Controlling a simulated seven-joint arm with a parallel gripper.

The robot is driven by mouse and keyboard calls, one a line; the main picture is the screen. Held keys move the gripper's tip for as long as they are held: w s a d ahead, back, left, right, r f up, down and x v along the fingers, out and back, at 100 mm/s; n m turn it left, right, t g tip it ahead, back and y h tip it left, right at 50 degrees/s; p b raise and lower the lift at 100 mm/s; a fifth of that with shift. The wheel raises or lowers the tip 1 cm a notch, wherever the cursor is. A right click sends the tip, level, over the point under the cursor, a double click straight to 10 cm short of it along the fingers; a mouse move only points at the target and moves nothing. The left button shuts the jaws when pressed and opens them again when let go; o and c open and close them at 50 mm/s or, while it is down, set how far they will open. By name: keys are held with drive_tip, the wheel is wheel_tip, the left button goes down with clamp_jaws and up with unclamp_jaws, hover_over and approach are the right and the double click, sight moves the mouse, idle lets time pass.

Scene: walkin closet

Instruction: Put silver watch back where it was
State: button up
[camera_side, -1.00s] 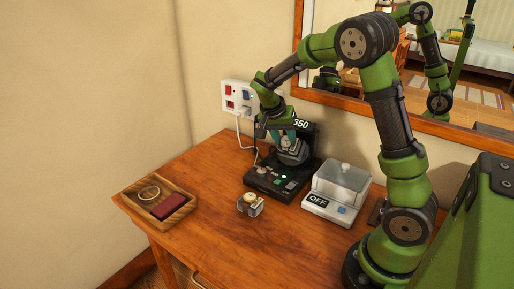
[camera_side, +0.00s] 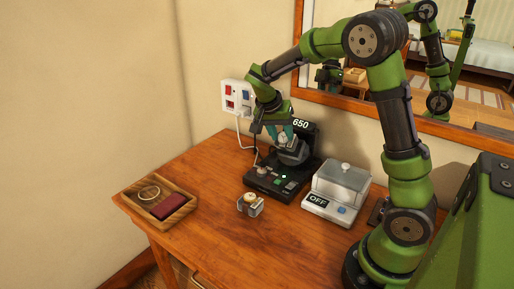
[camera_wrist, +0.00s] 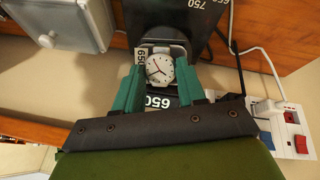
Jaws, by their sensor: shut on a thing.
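The silver watch (camera_wrist: 159,67) has a white round dial with red and dark hands. In the wrist view it sits between the two teal fingers of my gripper (camera_wrist: 158,88), which is shut on it. In the side view my gripper (camera_side: 283,133) is over the grey tilted holder (camera_side: 292,152) of a black watch winder (camera_side: 268,182) with a "650" display. The fingers partly hide the watch there. I cannot tell whether the watch still touches the holder. A second watch, gold-toned on a grey cushion or stand (camera_side: 250,205), rests on the table in front of the winder.
A wooden tray (camera_side: 128,197) with a ring-like band and a dark red item is at the left. A white box with a clear lid (camera_side: 340,185) marked OFF stands right of the winder. A wall outlet (camera_side: 238,96) with a cable is behind. The front table middle is clear.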

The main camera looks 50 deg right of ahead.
drive_tip(key=shift+a+r, duration=0.2)
drive_tip(key=shift+r, duration=0.05)
idle(0.4)
